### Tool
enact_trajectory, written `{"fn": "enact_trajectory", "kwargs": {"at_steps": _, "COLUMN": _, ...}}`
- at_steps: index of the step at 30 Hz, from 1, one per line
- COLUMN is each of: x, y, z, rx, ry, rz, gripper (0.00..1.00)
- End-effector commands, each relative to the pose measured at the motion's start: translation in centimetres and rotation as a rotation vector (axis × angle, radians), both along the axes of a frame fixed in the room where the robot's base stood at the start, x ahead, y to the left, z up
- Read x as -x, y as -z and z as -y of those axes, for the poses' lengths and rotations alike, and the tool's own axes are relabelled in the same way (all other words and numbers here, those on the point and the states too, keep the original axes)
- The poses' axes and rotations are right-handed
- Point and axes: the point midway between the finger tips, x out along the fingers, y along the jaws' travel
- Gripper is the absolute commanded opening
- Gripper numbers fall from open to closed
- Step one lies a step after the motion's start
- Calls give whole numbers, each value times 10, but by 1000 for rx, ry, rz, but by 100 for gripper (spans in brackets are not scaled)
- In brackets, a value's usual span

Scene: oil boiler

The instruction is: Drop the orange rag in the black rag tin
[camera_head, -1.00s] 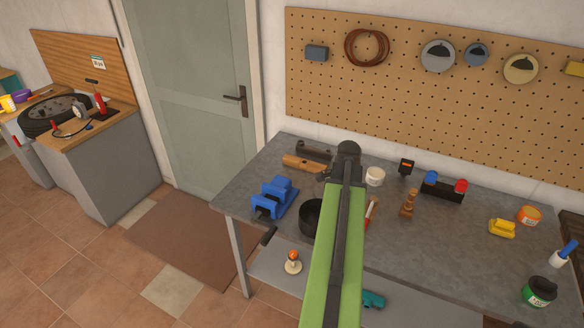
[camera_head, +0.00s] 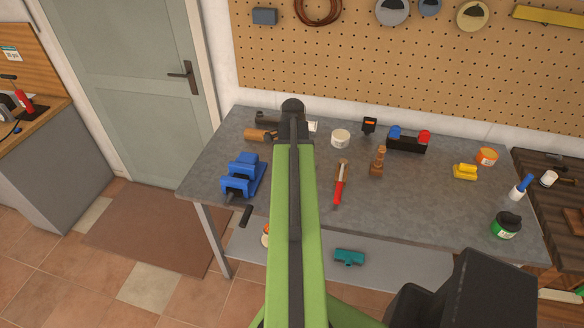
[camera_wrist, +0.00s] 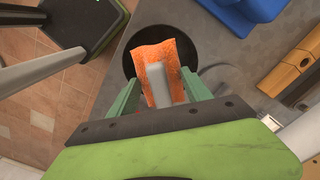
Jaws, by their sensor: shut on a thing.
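The orange rag (camera_wrist: 150,55) is between the two green fingers of my gripper (camera_wrist: 160,87) in the wrist view. My gripper is shut on it. The round black rag tin (camera_wrist: 163,32) shows directly behind the rag, which overlaps its opening in this view. The rag covers much of the tin, and I cannot tell how high the rag is above the rim. In the head view my green arm hides the tin, the rag and the fingers.
A blue vise (camera_head: 243,176) stands left of my arm on the grey workbench (camera_head: 290,215). A wooden plane (camera_head: 260,134) lies near the back. A red-handled tool (camera_head: 340,185), a white tub (camera_head: 340,139) and a wooden piece (camera_head: 378,161) are to the right.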

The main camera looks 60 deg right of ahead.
Motion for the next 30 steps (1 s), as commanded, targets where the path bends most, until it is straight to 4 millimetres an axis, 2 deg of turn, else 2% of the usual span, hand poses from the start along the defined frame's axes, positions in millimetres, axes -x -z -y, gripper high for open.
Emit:
{"fn": "enact_trajectory", "kwargs": {"at_steps": 1, "x": -1, "y": 15, "z": -1, "rx": 0, "ry": -1, "rz": 0, "gripper": 25}}
{"fn": "enact_trajectory", "kwargs": {"at_steps": 12, "x": -2, "y": 64, "z": -1, "rx": 0, "ry": -3, "rz": 0, "gripper": 25}}
{"fn": "enact_trajectory", "kwargs": {"at_steps": 16, "x": -2, "y": 72, "z": -1, "rx": 0, "ry": -3, "rz": 0, "gripper": 25}}
{"fn": "enact_trajectory", "kwargs": {"at_steps": 24, "x": -2, "y": 70, "z": -2, "rx": 0, "ry": -3, "rz": 0, "gripper": 25}}
{"fn": "enact_trajectory", "kwargs": {"at_steps": 25, "x": -2, "y": 70, "z": -2, "rx": 0, "ry": -4, "rz": 0, "gripper": 59}}
{"fn": "enact_trajectory", "kwargs": {"at_steps": 30, "x": -2, "y": 70, "z": -2, "rx": 0, "ry": -4, "rz": 0, "gripper": 81}}
